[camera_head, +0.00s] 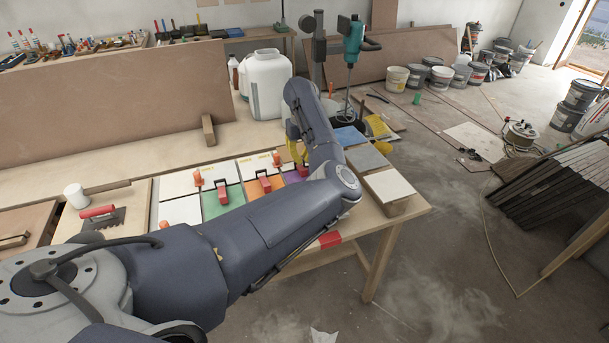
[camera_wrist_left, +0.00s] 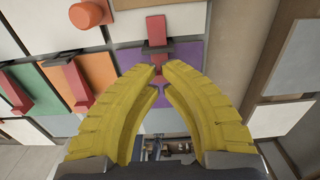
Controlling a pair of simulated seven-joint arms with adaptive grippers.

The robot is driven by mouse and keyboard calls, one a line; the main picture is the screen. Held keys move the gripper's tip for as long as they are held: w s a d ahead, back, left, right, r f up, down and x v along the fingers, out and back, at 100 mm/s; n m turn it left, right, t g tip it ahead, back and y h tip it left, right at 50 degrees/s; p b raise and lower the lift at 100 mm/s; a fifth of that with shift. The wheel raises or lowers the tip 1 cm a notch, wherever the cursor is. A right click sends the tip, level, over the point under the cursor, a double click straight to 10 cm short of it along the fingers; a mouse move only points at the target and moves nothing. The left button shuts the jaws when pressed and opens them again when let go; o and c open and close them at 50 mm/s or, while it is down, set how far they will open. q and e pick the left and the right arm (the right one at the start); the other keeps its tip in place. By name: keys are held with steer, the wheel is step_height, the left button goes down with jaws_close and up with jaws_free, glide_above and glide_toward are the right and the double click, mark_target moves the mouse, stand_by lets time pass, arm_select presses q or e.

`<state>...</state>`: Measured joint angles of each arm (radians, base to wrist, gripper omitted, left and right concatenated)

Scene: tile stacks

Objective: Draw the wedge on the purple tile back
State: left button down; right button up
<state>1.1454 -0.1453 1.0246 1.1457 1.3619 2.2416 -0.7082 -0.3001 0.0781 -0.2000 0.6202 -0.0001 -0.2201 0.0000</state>
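The purple tile (camera_head: 293,178) lies in the tile row on the table, partly hidden by my left arm. In the left wrist view the purple tile (camera_wrist_left: 187,62) shows behind the yellow fingers. A red wedge (camera_wrist_left: 156,32) stands at its far edge, its darker red part running down toward my fingertips. My left gripper (camera_wrist_left: 160,72) has its fingertips close together over the purple tile, around the wedge's near end. A narrow gap shows between them; I cannot tell whether they touch the wedge. My right gripper is not in view.
An orange tile (camera_head: 251,189) and a green tile (camera_head: 211,204) with red wedges lie to the left. White tiles (camera_head: 180,211) with orange knobs (camera_head: 197,178) adjoin them. A red-handled trowel (camera_head: 98,212) and a large white jug (camera_head: 268,84) are on the table. Loose tiles (camera_head: 388,184) lie at the right edge.

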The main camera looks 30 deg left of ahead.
arm_select(q)
steer(key=shift+f, duration=1.1)
steer(key=shift+r, duration=0.15)
stand_by(0.8)
steer(key=shift+s+d+r, duration=0.2)
steer(key=shift+s+d, duration=0.4)
steer(key=shift+d, duration=0.15)
steer(key=shift+s+d+r, duration=0.2)
steer(key=shift+s+d, duration=0.4)
steer(key=shift+d, duration=0.2)
steer(key=shift+s+d+r, duration=0.2)
steer(key=shift+s+d, duration=0.4)
steer(key=shift+d, duration=0.15)
stand_by(1.0)
steer(key=shift+r, duration=0.1)
steer(key=shift+w+a+r, duration=0.1)
steer(key=shift+r, duration=1.35)
steer(key=shift+w+a+r, duration=0.1)
steer(key=shift+r, duration=1.3)
steer(key=shift+r, duration=0.1)
